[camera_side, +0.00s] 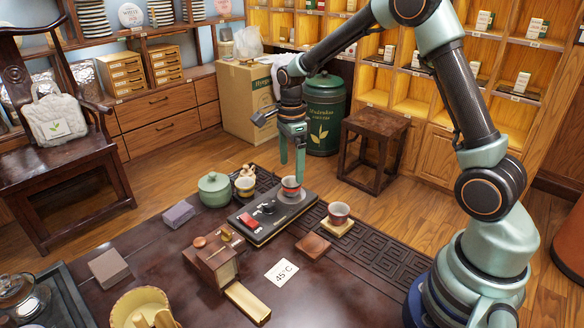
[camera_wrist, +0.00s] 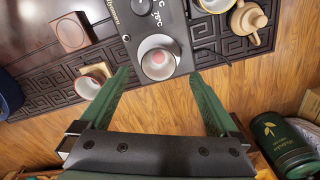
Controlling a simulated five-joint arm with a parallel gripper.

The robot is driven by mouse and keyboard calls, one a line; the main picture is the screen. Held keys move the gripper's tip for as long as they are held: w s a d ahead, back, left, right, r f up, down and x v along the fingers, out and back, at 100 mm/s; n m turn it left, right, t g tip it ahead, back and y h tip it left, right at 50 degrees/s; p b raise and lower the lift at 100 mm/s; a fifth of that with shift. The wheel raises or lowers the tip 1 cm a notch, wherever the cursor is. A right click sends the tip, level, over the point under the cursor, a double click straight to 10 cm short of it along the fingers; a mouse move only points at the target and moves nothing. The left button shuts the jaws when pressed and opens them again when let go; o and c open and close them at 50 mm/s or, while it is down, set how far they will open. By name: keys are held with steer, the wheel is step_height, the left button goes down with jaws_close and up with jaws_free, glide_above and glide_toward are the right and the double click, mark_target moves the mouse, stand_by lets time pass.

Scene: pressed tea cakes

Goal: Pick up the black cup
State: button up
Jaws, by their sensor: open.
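No cup looks plainly black. A grey cup with a reddish band (camera_side: 290,187) stands upright on the round plate of a black flat device (camera_side: 250,231). In the wrist view this cup (camera_wrist: 150,47) shows its pale inside, with a reddish spot in the middle. A second, red-and-grey cup (camera_side: 339,213) stands on a small wooden coaster (camera_side: 336,229), and also shows left of my gripper in the wrist view (camera_wrist: 88,87). My gripper (camera_side: 292,170) is open and empty, pointing down just above the cup on the device, with its fingers spread to either side in the wrist view (camera_wrist: 159,74).
A dark stool (camera_side: 374,150) stands behind.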

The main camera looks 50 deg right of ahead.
mark_target(291, 181)
steer(key=shift+f, duration=2.8)
jaws_close()
steer(key=shift+r, duration=0.15)
